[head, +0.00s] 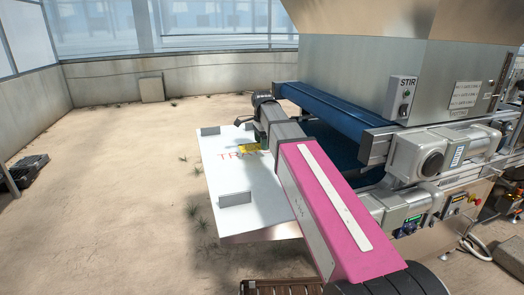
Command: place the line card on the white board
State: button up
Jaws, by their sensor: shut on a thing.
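The white board (215,173) lies flat beside the machine, with red lettering partly hidden by my arm. A small yellow piece, which looks like the line card (246,148), shows over the board just below and left of my gripper (256,136). My gripper is small in the picture and partly hidden behind my own arm. It is shut on the card. Most of the card is hidden, and I cannot tell whether it touches the board.
Two grey upright brackets stand on the board, one at its far left edge (209,131) and one near the front (235,198). The blue conveyor (335,110) and a grey motor (420,157) are close on the right. Open sandy floor (110,180) lies left.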

aim_at(262, 155)
jog(key=shift+f, duration=2.05)
jog(key=shift+f, duration=0.1)
jog(key=o, duration=0.8)
notch_tip(262, 155, up, 12)
jog(key=shift+r, duration=0.15)
